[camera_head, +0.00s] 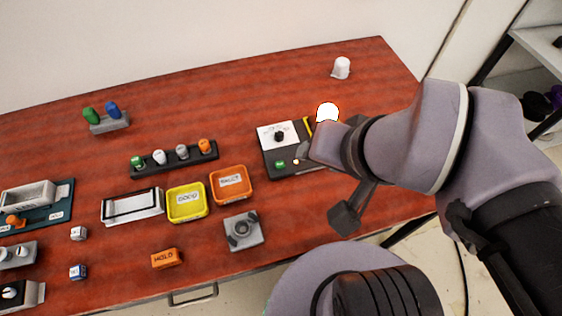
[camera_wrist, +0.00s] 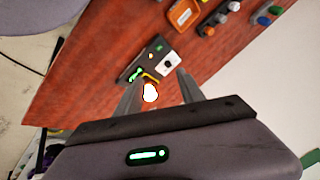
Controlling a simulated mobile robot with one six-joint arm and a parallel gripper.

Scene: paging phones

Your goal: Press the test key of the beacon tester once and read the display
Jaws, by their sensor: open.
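The beacon tester appears to be the dark box (camera_head: 272,155) at the right of the table, with a white dial panel and a black knob. A green key (camera_head: 280,164) is on its front part; it also shows in the wrist view (camera_wrist: 158,47). A small green-lit display (camera_wrist: 135,74) shows in the wrist view, too small to read; my gripper hides it in the head view. A white dome (camera_head: 327,112) glows brightly at the box's back edge. My gripper (camera_head: 305,150) is open and empty over the box's right part; both fingers show in the wrist view (camera_wrist: 158,80).
An orange tray (camera_head: 246,194), a yellow tray (camera_head: 203,213) and a grey block (camera_head: 243,243) stand left of and in front of the box. A rack of coloured pegs (camera_head: 205,155) is farther left. A white cup (camera_head: 341,68) stands at the back right.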

